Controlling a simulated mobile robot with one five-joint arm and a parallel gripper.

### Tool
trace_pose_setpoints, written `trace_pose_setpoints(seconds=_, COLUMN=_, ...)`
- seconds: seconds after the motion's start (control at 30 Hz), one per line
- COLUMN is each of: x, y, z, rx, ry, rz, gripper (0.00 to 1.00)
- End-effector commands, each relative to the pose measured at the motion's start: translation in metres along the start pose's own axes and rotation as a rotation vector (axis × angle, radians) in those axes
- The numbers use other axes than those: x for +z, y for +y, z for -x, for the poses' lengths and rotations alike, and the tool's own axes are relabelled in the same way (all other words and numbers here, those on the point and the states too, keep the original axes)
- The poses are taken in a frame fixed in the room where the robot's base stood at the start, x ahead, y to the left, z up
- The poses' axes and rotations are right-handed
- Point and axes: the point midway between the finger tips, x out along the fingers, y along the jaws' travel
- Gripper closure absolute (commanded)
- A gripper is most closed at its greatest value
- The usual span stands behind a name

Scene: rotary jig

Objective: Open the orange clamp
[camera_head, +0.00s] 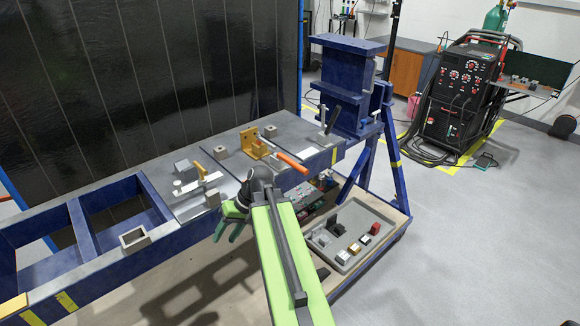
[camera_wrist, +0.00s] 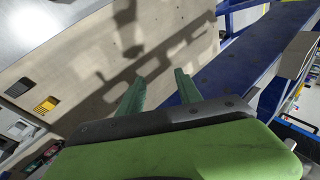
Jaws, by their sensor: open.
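The orange clamp (camera_head: 292,162) is on the right part of the grey fixture table. Its long orange handle lies low and reaches over the front edge, beside a yellow-orange bracket (camera_head: 254,143). I cannot tell from its pose whether it is shut. My gripper (camera_head: 228,228) is at the table's front edge, left of and nearer than the clamp, apart from it. In the wrist view my gripper's (camera_wrist: 157,84) two green fingers are spread with nothing between them. The clamp does not show clearly in the wrist view.
A second clamp with a dark handle (camera_head: 331,120) stands further right. A grey tray (camera_head: 383,236) with several small parts sits on the lower shelf. Open floor (camera_head: 480,240) lies to the right.

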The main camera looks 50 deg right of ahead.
Motion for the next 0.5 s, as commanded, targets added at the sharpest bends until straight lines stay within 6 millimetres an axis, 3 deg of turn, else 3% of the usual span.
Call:
trace_pose_setpoints(seconds=0.03, x=-0.009, y=0.028, z=0.032, rx=-0.068, ry=0.070, rz=-0.047, gripper=0.59)
trace_pose_setpoints(seconds=0.2, x=-0.017, y=0.108, z=0.142, rx=-0.286, ry=0.357, rz=-0.130, gripper=0.59)
trace_pose_setpoints(seconds=0.4, x=0.010, y=0.189, z=0.266, rx=-0.420, ry=0.695, rz=-0.158, gripper=0.59)
trace_pose_setpoints(seconds=0.5, x=0.027, y=0.213, z=0.307, rx=-0.447, ry=0.813, rz=-0.156, gripper=0.59)
